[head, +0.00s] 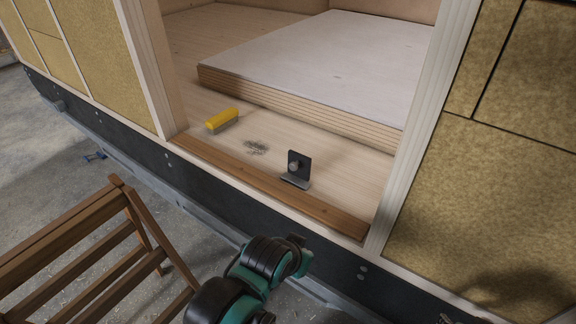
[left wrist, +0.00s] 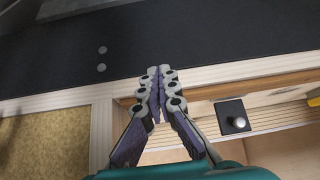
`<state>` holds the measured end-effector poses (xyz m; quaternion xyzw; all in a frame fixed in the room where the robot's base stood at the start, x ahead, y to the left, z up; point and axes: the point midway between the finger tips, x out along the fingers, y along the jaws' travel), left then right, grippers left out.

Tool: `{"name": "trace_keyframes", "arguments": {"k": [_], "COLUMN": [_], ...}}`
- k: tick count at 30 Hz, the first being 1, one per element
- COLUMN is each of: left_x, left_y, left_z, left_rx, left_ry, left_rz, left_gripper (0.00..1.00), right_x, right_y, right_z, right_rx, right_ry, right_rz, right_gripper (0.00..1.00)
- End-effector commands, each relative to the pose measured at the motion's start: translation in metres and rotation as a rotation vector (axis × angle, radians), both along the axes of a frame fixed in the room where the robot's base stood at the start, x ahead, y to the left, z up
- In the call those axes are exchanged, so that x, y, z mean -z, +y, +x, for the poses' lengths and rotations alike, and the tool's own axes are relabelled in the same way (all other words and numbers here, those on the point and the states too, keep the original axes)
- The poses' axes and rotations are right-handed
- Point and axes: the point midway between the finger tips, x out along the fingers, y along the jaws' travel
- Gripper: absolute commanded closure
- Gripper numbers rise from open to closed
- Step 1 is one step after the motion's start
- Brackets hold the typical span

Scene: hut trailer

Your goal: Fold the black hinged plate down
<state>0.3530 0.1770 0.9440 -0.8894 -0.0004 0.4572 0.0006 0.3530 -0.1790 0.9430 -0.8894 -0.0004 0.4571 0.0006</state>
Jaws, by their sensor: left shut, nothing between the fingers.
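The black hinged plate (head: 305,159) stands upright on the light wooden floor just behind the brown sill, with a flat grey leaf at its foot and a round grey knob on its face. It also shows in the left wrist view (left wrist: 228,109), right of my fingers. My left gripper (left wrist: 157,73) is shut and empty, over the outer edge of the sill and apart from the plate. In the head view my teal and black left arm reaches up from the bottom, and its fingers cannot be made out. My right gripper is not in view.
A yellow brush (head: 222,119) and dark shavings (head: 255,147) lie left of the plate. A stack of boards (head: 330,68) lies behind. The brown sill (head: 270,187) and door posts frame the opening. A wooden chair (head: 95,240) stands at front left.

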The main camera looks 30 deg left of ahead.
Motion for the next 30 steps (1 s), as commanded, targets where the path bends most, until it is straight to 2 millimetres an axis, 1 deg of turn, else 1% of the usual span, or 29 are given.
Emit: {"name": "trace_keyframes", "arguments": {"k": [2, 4, 5, 7, 8, 11, 12, 14, 15, 17, 18, 21, 24, 25, 27, 30], "left_x": [-0.001, -0.006, -0.009, -0.02, -0.027, -0.05, -0.06, -0.074, -0.082, -0.094, -0.102, -0.116, -0.126, -0.128, -0.131, -0.133], "left_y": [0.001, 0.003, 0.005, 0.012, 0.017, 0.037, 0.046, 0.063, 0.074, 0.092, 0.103, 0.131, 0.153, 0.158, 0.167, 0.174], "left_z": [0.0, 0.003, 0.005, 0.011, 0.015, 0.03, 0.037, 0.047, 0.053, 0.061, 0.066, 0.075, 0.08, 0.081, 0.082, 0.084], "left_rx": [-0.011, -0.06, -0.099, -0.238, -0.319, -0.66, -0.817, -1.059, -1.219, -1.446, -1.588, -1.895, -2.123, -2.175, -2.266, -2.338], "left_ry": [0.001, 0.004, 0.006, 0.012, 0.016, 0.028, 0.033, 0.039, 0.044, 0.051, 0.057, 0.074, 0.096, 0.102, 0.115, 0.128], "left_rz": [-0.008, -0.044, -0.073, -0.176, -0.235, -0.49, -0.608, -0.794, -0.918, -1.1, -1.215, -1.479, -1.687, -1.733, -1.822, -1.895], "left_gripper": [1.0, 1.0, 1.0, 1.0, 1.0, 1.0, 1.0, 1.0, 1.0, 1.0, 1.0, 1.0, 1.0, 1.0, 1.0, 1.0], "right_x": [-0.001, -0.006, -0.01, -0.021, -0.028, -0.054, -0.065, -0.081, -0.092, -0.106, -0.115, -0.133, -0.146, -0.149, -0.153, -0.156], "right_y": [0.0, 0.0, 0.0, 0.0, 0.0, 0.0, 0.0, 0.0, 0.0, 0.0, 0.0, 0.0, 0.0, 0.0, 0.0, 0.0], "right_z": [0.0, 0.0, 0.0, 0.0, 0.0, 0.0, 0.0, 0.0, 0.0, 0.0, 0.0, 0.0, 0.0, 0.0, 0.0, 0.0], "right_rx": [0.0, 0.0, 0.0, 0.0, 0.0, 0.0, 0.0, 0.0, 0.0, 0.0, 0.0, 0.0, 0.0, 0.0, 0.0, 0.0], "right_ry": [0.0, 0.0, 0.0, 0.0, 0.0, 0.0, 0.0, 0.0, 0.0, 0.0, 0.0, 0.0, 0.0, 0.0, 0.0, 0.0], "right_rz": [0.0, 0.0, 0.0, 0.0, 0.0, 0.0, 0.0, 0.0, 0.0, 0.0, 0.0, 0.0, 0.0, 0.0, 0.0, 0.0], "right_gripper": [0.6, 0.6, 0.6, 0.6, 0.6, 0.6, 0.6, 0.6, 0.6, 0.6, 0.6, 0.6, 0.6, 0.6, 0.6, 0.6]}}
